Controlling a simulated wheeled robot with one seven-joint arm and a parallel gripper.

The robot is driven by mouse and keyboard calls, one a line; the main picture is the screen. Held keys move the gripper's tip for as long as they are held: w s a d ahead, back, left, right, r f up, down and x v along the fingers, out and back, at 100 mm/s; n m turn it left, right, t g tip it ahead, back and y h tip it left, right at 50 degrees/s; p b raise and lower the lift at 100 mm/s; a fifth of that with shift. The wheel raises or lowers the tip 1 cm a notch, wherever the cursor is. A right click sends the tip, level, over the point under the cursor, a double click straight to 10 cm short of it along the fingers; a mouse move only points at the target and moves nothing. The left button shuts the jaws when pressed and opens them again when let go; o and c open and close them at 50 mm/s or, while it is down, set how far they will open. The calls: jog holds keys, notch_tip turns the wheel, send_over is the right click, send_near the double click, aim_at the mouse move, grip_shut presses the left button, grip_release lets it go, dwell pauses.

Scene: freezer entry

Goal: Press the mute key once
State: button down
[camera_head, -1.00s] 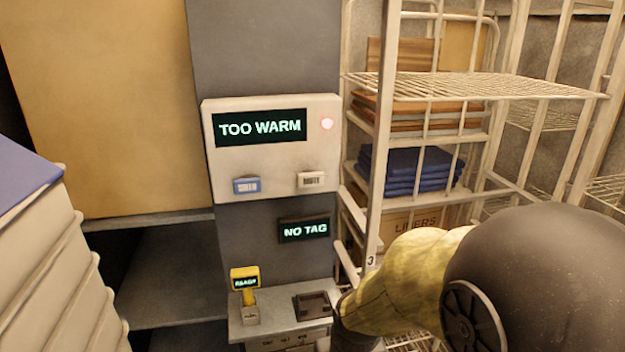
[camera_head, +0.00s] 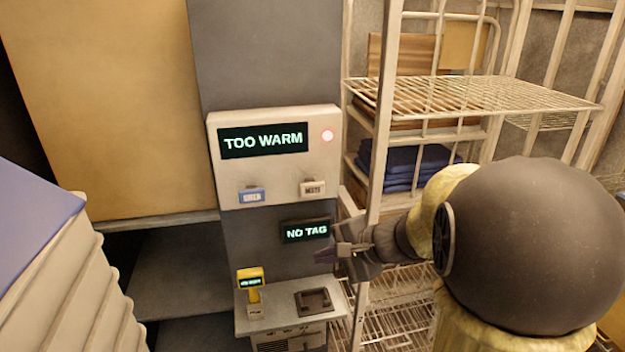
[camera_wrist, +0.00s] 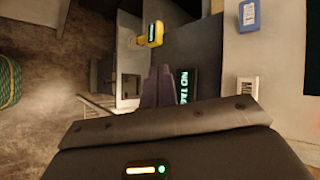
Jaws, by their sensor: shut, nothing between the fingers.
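The white mute key (camera_head: 312,188) sits at the lower right of the pale alarm panel (camera_head: 262,172). Its small lettering is hard to read. A blue key (camera_head: 252,196) sits to its left. In the wrist view the white key (camera_wrist: 248,92) is to the right and the blue key (camera_wrist: 249,15) at the top.
A "NO TAG" display (camera_head: 306,230) is on the grey column close by my gripper. Below, a ledge holds a yellow reader (camera_head: 250,278) and a dark square tray (camera_head: 314,292). A wire rack (camera_head: 470,92) stands right; stacked pale items (camera_head: 70,290) are at left.

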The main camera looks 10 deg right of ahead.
jog(key=w+d+r+m+t, duration=0.1)
jog(key=w+d+r+t, duration=0.1)
jog(key=r, duration=0.3)
jog(key=shift+w+r+m+t+y+p, duration=0.3)
jog(key=shift+w+r+m+t, duration=0.1)
jog(key=shift+w, duration=0.3)
jog(key=shift+w, duration=0.1)
jog(key=p, duration=0.2)
send_near(305, 196)
notch_tip(305, 196, down, 2)
jog(key=w+a, duration=0.1)
jog(key=a, duration=0.2)
jog(key=shift+w+f, duration=0.1)
jog(key=shift+w, duration=0.8)
jog(key=shift+w, duration=0.1)
dwell(0.3)
jog(key=shift+w+b, duration=0.3)
jog(key=shift+b, duration=0.2)
